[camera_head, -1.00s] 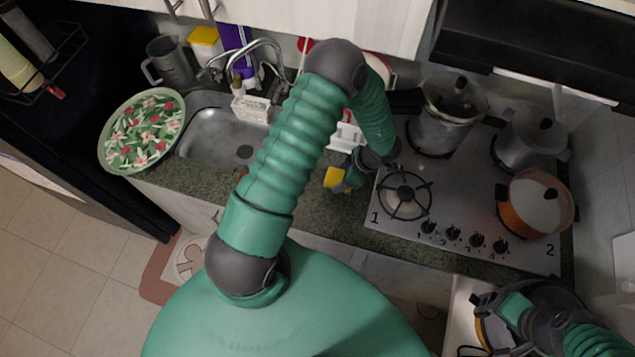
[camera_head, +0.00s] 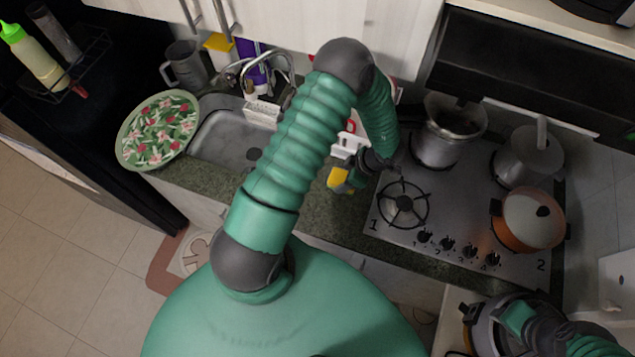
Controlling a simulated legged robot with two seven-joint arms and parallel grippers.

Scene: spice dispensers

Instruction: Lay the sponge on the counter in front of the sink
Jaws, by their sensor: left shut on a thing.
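A small yellow sponge (camera_head: 338,178) is held in my left gripper (camera_head: 346,183), which is shut on it. They are over the granite counter (camera_head: 318,212), between the sink and the stove. I cannot tell whether the sponge touches the counter. The steel sink (camera_head: 224,140) lies to the left, partly hidden by my left arm. My right arm comes in at the lower right, and its gripper (camera_head: 477,318) is partly visible near a dark round pot; its fingers are unclear.
A floral plate (camera_head: 157,130) sits left of the sink. The faucet (camera_head: 262,62) and a white caddy (camera_head: 262,112) stand behind it. The stove (camera_head: 440,212) on the right holds several pots, including an orange one (camera_head: 528,222). The counter strip in front of the sink is clear.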

